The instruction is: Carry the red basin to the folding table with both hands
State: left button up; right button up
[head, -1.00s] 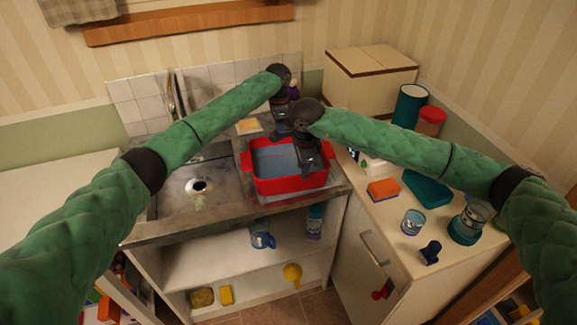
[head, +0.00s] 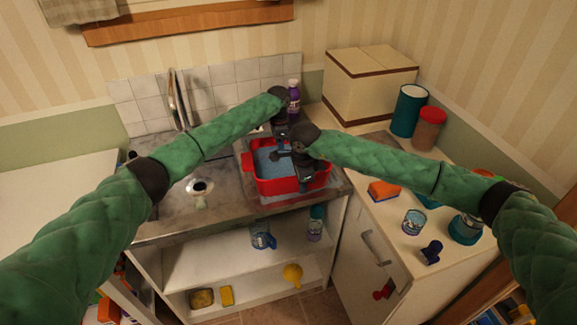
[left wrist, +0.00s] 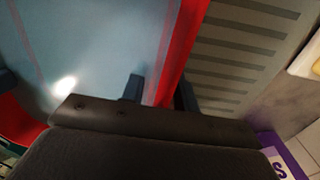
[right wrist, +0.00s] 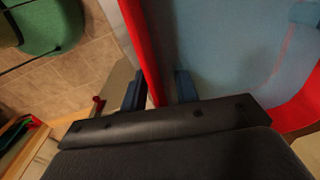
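The red basin (head: 290,186), holding bluish water, sits upright on the draining side of the metal sink unit. My left gripper (head: 281,142) is at its far rim. In the left wrist view the left fingers (left wrist: 158,92) stand on either side of the red rim (left wrist: 182,50), with a gap showing. My right gripper (head: 303,172) is at the near rim. In the right wrist view the right fingers (right wrist: 158,90) straddle the red wall (right wrist: 138,40), one inside and one outside, with a gap. I cannot identify the folding table for certain.
A bare white surface (head: 55,195) lies left of the sink. The right counter holds an orange sponge (head: 384,190), cups, canisters and a beige box (head: 370,82). A purple bottle (head: 294,95) stands behind the basin. The shelf below holds a blue mug (head: 263,236).

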pick_arm(q)
grip_shut()
pick_arm(e)
grip_shut()
pick_arm(q)
jog(key=shift+w, duration=0.1)
pick_arm(e)
jog(key=shift+w, duration=0.1)
dwell(0.8)
pick_arm(q)
jog(key=shift+w+r, duration=0.1)
jog(key=shift+r, duration=0.05)
pick_arm(e)
jog(key=shift+w+r, duration=0.1)
jog(key=shift+r, duration=0.05)
